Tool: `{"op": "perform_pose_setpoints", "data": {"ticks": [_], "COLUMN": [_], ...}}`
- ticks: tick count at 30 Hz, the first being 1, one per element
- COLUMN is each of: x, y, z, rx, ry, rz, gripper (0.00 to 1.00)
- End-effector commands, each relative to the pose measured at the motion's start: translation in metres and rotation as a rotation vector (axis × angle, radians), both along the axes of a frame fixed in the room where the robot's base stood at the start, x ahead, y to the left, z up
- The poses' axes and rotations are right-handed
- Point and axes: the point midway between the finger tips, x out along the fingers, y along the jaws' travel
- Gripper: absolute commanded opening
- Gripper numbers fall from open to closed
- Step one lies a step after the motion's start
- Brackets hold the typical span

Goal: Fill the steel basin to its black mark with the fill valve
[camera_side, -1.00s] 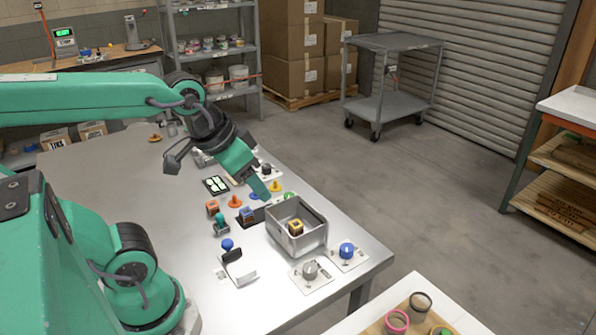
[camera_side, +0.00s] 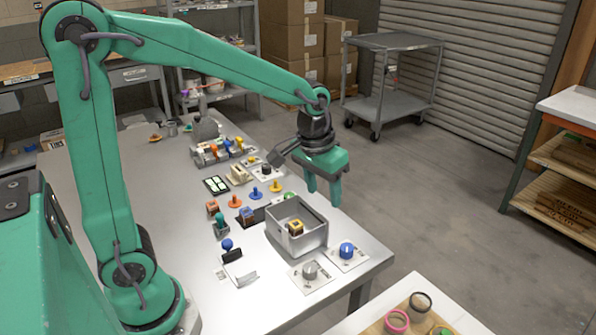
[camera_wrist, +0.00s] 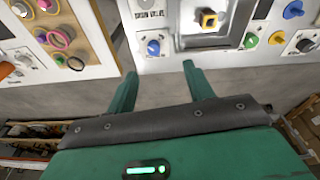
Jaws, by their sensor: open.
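The steel basin (camera_side: 316,240) stands near the table's right edge, with a yellow-and-dark cube (camera_side: 295,228) inside. It also shows at the top of the wrist view (camera_wrist: 207,41). The water level and black mark cannot be made out. A blue knob (camera_side: 346,250) and a grey knob (camera_side: 310,269) sit on white plates in front of the basin. The blue knob is also in the wrist view (camera_wrist: 153,47), below a label reading "drain valve"; which plate that label belongs to is unclear. My gripper (camera_side: 323,195) is open and empty, raised behind and right of the basin, fingers down.
Orange, blue and yellow pegs (camera_side: 256,194) and small blocks stand left of the basin. A phone-like stand (camera_side: 240,270) is at the front. A side table (camera_side: 455,320) holds rings at lower right.

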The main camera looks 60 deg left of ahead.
Motion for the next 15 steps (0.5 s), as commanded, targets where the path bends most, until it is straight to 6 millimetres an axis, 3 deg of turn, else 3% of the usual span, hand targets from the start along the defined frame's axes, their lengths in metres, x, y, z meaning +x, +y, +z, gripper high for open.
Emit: {"op": "perform_pose_setpoints", "data": {"ticks": [6,15], "x": [0.031,0.059], "y": [-0.009,-0.019], "z": [-0.036,-0.084], "rx": [0.000,0.005], "ry": [0.074,0.151], "rz": [0.026,0.058], "gripper": [0.52,0.52]}}
